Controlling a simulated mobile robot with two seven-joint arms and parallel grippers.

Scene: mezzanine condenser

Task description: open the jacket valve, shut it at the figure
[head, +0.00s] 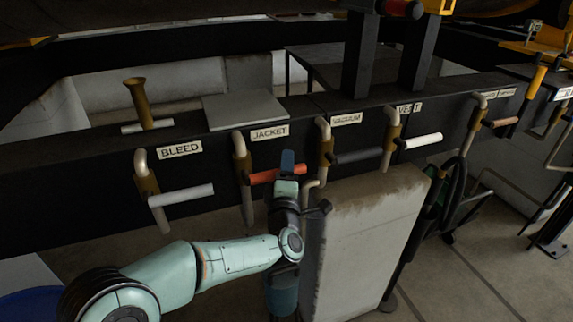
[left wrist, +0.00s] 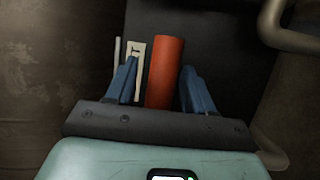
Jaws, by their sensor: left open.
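The jacket valve (head: 242,170) is a brass body on a bent pipe below the JACKET label (head: 270,132). Its red-orange lever (head: 262,177) points right, roughly level. My left gripper (head: 287,165) is at the lever's right end. In the left wrist view the red lever (left wrist: 166,72) stands between the two blue fingers of my left gripper (left wrist: 160,88), with a gap on each side. The gripper is open. No gauge or figure is readable in these views. My right gripper is not in view.
The bleed valve's white lever (head: 181,195) is to the left. The vacuum valve's dark lever (head: 358,156) and the vent valve's white lever (head: 422,141) are to the right. A grey panel (head: 365,235) stands below, close to my left forearm.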

